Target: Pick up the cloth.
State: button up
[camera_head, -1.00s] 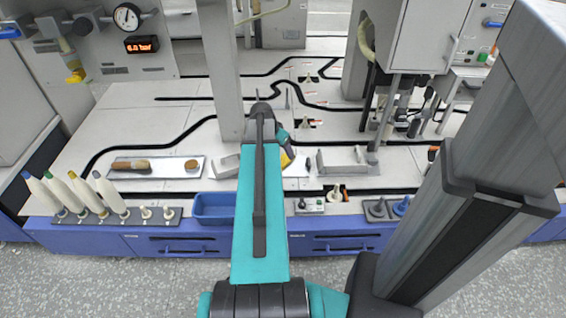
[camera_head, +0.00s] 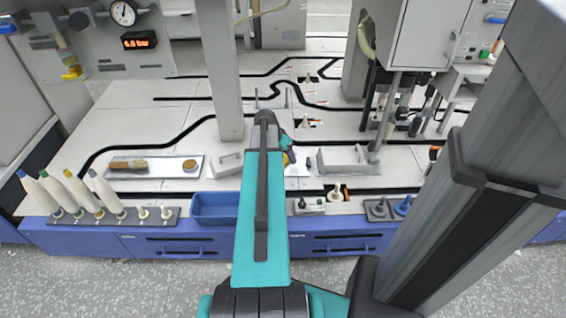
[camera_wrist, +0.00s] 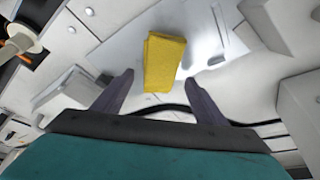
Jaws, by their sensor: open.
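The cloth (camera_wrist: 165,62) is a folded yellow piece lying on a shiny pale plate (camera_wrist: 215,65) in the wrist view. The cloth is not gripped. I cannot tell the height of the fingers above it.
A white tray (camera_head: 172,174) with a brush stands left, and a blue bin (camera_head: 214,218) is at the front. Bobbins on pegs (camera_head: 72,190) stand front left. A grey post (camera_head: 220,70) rises just behind my arm. A grey bracket (camera_head: 345,166) stands to the right.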

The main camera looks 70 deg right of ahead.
aim_at(284, 158)
jog(key=shift+s+d+f, duration=0.1)
jog(key=shift+d+f, duration=0.1)
jog(key=shift+f, duration=0.3)
jog(key=c, duration=1.2)
jog(key=shift+r, duration=0.15)
notch_tip(284, 158, up, 10)
jog(key=p, duration=0.3)
